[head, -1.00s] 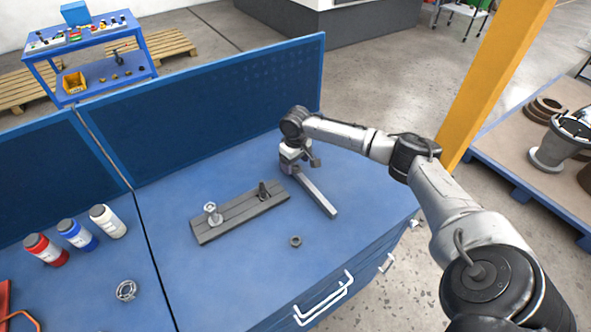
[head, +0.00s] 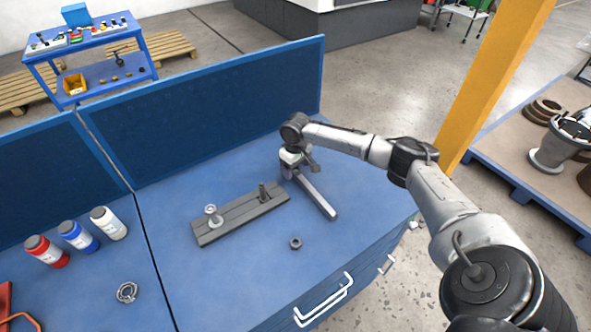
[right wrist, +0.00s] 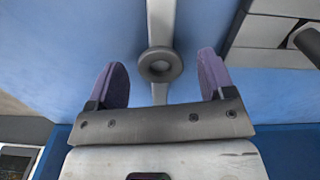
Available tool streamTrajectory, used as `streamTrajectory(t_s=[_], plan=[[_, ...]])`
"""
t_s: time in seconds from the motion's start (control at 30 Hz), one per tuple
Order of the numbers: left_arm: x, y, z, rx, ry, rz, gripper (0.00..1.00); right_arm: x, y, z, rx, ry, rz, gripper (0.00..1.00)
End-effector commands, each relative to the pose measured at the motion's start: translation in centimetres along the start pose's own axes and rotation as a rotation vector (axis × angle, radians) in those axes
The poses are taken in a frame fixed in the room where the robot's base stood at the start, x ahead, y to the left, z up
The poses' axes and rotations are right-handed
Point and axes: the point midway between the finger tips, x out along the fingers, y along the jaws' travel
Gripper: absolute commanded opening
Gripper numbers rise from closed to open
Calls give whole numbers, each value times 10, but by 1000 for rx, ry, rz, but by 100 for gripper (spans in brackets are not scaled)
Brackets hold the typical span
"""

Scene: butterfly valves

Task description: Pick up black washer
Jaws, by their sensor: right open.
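In the right wrist view the black washer (right wrist: 160,64), a dark ring, lies on a grey bar (right wrist: 160,20), between and slightly beyond my two fingertips. My right gripper (right wrist: 163,80) is open, with a purple-grey finger on each side of the washer and clear gaps to both. In the head view my right gripper (head: 287,168) is pointed down at the far end of the grey bar (head: 315,195); the washer is hidden there behind the gripper. My left gripper is not in view.
A grey board (head: 240,214) with two upright parts lies left of the bar. A small dark nut (head: 295,243) sits in front. Bottles (head: 78,236) and a metal ring (head: 127,292) are at left. A blue panel (head: 225,115) stands behind; the bench front right is clear.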

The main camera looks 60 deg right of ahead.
Motion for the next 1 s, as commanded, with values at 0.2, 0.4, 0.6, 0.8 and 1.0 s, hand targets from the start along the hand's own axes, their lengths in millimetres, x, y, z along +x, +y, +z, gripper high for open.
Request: streamTrajectory(t_s=[0.2, 0.4, 0.6, 0.8, 1.0], plan=[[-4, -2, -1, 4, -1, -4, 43, 1, 0, 0, -1, 0, 0, 76], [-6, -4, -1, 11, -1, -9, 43, 2, 0, 0, -1, 1, 0, 76], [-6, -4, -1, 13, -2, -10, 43, 3, 0, 0, -1, 1, 0, 76], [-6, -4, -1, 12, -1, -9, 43, 3, 0, 0, -1, 0, 0, 65], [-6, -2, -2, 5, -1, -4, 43, 2, 0, 0, -1, 0, 0, 46]])
